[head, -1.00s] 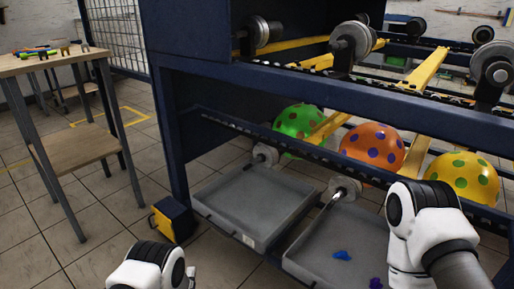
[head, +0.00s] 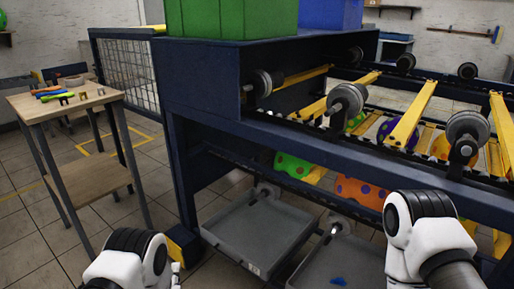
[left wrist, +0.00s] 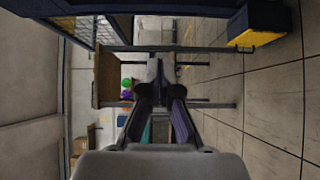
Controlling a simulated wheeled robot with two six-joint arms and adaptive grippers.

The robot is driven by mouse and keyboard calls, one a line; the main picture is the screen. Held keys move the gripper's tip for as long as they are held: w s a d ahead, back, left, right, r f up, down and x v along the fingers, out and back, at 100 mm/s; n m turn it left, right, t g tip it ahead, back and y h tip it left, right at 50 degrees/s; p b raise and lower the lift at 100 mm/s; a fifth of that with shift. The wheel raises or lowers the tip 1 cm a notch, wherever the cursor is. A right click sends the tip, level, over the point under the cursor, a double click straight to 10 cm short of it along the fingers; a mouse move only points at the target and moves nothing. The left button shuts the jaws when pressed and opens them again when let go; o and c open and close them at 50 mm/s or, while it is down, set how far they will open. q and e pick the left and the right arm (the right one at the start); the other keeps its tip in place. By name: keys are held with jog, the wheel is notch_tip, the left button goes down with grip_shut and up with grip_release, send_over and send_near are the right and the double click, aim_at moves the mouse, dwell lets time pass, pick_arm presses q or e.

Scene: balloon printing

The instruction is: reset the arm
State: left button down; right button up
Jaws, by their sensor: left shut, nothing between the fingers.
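My left arm (head: 132,259), white with black joints, shows at the bottom left of the head view, where only a sliver of its gripper (head: 175,272) can be made out. In the left wrist view the dark fingers of the left gripper (left wrist: 158,72) meet at the tips, with nothing between them. The gripper is in free air, apart from the rack. My right arm (head: 428,235) is bent at the lower right of the head view, in front of the rack. Its gripper is outside the picture.
A dark blue rack (head: 215,85) with yellow rails fills the right side. Grey trays (head: 258,232) and spotted balloons (head: 358,190) are low in it. A green bin (head: 230,15) stands on top. A wooden table (head: 62,103) with small tools stands left, with open floor between.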

pick_arm(q)
jog(key=s+a+r+m+g+p, duration=0.2)
jog(key=s+r+g+p, duration=0.1)
jog(key=r+p, duration=0.7)
jog(key=s+a+r+m+g+h+p, duration=0.1)
jog(key=s+r+m+g+p, duration=0.4)
jog(key=s+r+p, duration=0.5)
jog(key=s+d+f+m+g+h, duration=0.2)
jog(key=s+m+g, duration=0.8)
jog(key=s, duration=1.4)
jog(key=shift+s+d+f+m+p, duration=0.2)
jog(key=shift+s+m+p, duration=0.15)
jog(key=shift+m, duration=0.75)
pick_arm(e)
notch_tip(320, 180, up, 24)
jog(key=shift+r, duration=0.15)
